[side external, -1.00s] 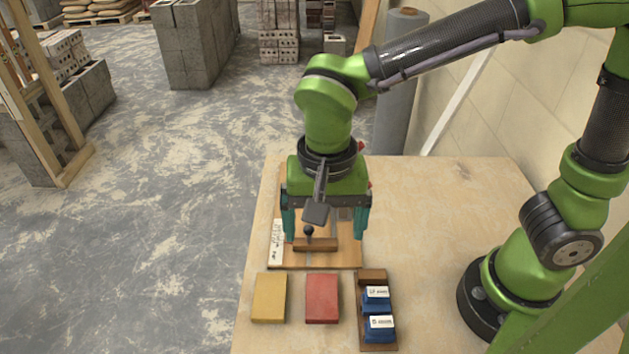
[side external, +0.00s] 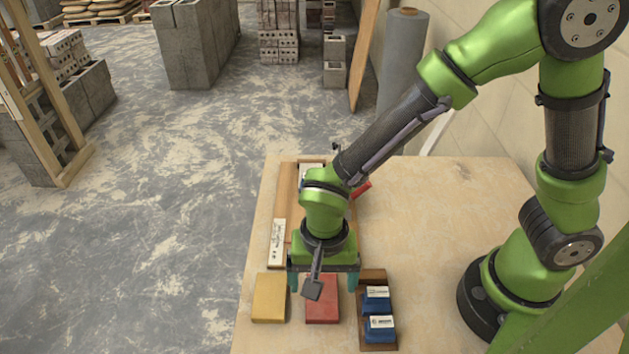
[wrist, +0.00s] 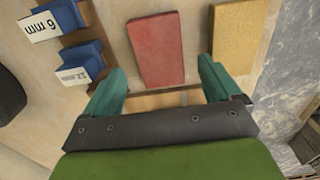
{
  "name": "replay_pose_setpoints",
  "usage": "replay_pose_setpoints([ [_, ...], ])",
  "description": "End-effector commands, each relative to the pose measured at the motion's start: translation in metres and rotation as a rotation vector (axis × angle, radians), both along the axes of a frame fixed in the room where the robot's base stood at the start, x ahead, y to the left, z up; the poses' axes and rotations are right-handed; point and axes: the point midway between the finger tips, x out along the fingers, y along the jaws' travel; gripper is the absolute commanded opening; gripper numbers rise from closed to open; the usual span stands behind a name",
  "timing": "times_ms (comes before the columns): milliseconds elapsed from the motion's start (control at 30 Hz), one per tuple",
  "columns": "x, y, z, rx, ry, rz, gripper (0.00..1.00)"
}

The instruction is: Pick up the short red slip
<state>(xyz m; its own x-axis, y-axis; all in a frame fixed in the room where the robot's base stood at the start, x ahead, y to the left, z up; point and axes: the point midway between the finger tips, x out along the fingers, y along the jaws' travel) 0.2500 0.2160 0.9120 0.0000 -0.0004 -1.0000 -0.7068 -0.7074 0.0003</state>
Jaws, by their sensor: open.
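A flat red rectangular slab (side external: 322,306) lies on the table between a yellow slab and a dark wooden rack. It also shows in the wrist view (wrist: 156,50), between and beyond my finger tips. I see no other red slip, and I cannot tell whether this slab is the one named. My gripper (side external: 322,283) hangs over the far end of the red slab, open and empty, with its teal fingers spread wider than the slab. In the wrist view my gripper (wrist: 161,70) shows both fingers apart. My gripper hides part of the slab's far end in the side view.
The yellow slab (side external: 269,298) lies to the left. The wooden rack (side external: 378,347) holds blue blocks (side external: 377,299) with white labels, close on the right. A wooden board (side external: 285,195) with a white label (side external: 277,243) lies behind, partly hidden.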

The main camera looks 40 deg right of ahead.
Motion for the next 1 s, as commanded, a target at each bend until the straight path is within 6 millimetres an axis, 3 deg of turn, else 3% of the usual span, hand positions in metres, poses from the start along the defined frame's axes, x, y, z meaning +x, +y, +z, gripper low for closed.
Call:
replay_pose_setpoints([
  [200,0.0,0.001,-0.028,-0.001,0.001,-0.001,0.9],
  [467,0.0,0.001,-0.03,0.001,0.0,-0.001,0.9],
  [900,0.0,0.001,-0.029,0.001,-0.001,0.0,0.25],
  [1000,0.0,0.001,-0.029,0.001,-0.001,0.0,0.23],
])
